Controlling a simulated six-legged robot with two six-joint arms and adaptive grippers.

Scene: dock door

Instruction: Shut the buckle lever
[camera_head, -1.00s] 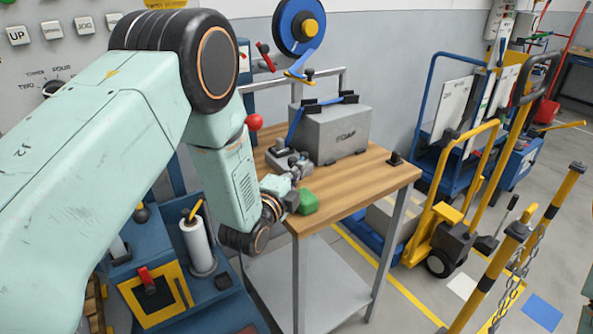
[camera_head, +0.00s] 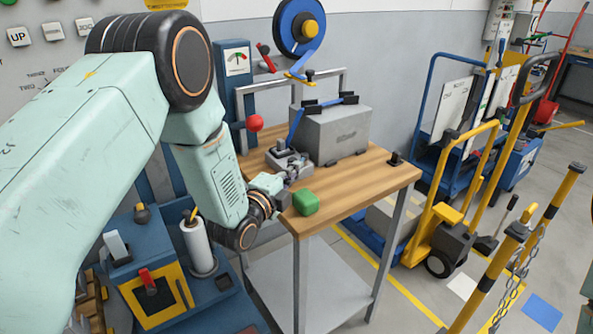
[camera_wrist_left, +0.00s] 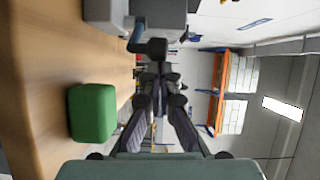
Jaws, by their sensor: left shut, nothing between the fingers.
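The grey buckle (camera_head: 283,158) sits on the wooden table beside the grey case (camera_head: 340,132), and a blue strap (camera_head: 296,122) runs from it up to the case. In the left wrist view its lever with a dark knob (camera_wrist_left: 150,47) sticks out from the grey body, close ahead of my fingertips. My left gripper (camera_head: 290,179) is shut and empty, low over the table just in front of the buckle; it also shows in the left wrist view (camera_wrist_left: 160,75). I cannot tell whether the fingertips touch the knob. The lever's exact angle is hard to make out.
A green block (camera_head: 306,203) lies at the table's front left corner, close to my gripper. A red ball knob (camera_head: 254,123) stands behind. The right part of the wooden table top (camera_head: 372,178) is mostly clear, with a small black fitting (camera_head: 395,159).

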